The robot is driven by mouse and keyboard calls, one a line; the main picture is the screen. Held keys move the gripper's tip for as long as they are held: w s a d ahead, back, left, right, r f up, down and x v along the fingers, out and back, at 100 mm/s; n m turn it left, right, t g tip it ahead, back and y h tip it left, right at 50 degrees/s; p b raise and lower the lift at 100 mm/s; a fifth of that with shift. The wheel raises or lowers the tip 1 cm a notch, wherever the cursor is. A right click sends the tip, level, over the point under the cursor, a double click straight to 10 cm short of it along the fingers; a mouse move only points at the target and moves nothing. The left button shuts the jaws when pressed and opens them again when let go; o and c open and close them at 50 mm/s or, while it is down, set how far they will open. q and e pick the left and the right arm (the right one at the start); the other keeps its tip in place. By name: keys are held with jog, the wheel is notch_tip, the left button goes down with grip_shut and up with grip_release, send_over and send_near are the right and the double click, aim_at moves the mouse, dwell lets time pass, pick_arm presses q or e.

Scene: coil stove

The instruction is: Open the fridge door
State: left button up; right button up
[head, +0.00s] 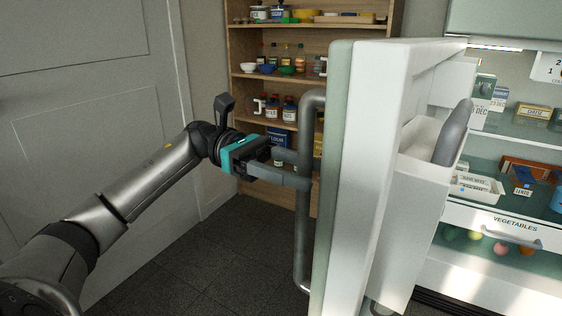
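The fridge door (372,150) stands swung open, with its edge towards me and its inner shelves facing right. Its long grey vertical handle (303,235) is on the door's left face. My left gripper (300,172), with a teal band, reaches in from the left at the handle's mid-height. Its fingers lie on either side of the handle bar and look closed on it; the contact is partly hidden. The fridge interior (515,150) shows at right with food on shelves and a drawer marked VEGETABLES (490,222). My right gripper is not in view.
A wooden shelf unit (237,45) with bottles, jars and bowls stands behind the door. A grey panelled door (85,130) is on the left wall. The dark tiled floor (215,265) is clear between my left arm and the fridge door.

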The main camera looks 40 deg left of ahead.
pick_arm(q)
jog(key=s+a+p, duration=0.1)
jog(key=a, duration=1.4)
jog(key=shift+p, duration=0.3)
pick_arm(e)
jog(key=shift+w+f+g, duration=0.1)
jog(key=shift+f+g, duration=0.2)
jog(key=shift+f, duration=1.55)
